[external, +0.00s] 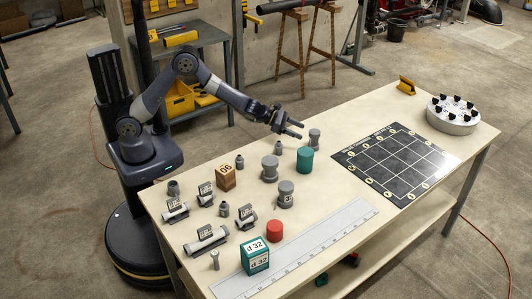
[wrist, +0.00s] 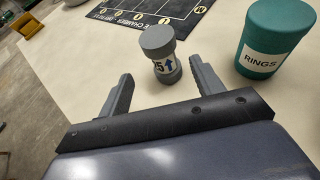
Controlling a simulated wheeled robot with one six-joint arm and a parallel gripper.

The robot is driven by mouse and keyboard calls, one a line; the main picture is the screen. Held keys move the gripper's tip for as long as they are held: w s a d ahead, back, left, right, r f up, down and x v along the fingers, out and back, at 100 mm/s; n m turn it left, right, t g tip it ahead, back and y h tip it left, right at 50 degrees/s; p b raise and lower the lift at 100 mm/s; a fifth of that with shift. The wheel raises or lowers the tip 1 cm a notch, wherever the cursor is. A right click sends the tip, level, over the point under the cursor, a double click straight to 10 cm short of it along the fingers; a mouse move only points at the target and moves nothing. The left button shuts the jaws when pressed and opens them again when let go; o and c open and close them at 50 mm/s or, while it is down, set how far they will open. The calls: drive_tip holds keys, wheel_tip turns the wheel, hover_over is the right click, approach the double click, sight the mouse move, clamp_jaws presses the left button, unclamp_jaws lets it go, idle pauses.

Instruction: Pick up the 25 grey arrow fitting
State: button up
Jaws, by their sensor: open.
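The grey arrow fitting (wrist: 158,42) is an upright spool shape with wide ends; its white label shows a blue up arrow and a partly visible "25". In the wrist view it stands on the table just beyond and between the fingers of my gripper (wrist: 161,70), close to the right finger. My gripper is open and empty. In the external view my gripper (external: 298,130) is above the table, just left of a small grey fitting (external: 314,137) that appears to be the same one. Contact with it cannot be told.
A teal RINGS cylinder (wrist: 274,42) stands close right of the fitting; the external view shows it too (external: 305,161). Other grey fittings (external: 270,170) stand nearer the left. A black grid mat (external: 395,163) lies beyond, with a round tray (external: 453,124) behind.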

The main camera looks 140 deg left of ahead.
sight(314, 138)
drive_tip(key=shift+p+x, duration=1.5)
drive_tip(key=shift+x, duration=2.6)
drive_tip(key=shift+c, duration=0.5)
drive_tip(key=c, duration=0.9)
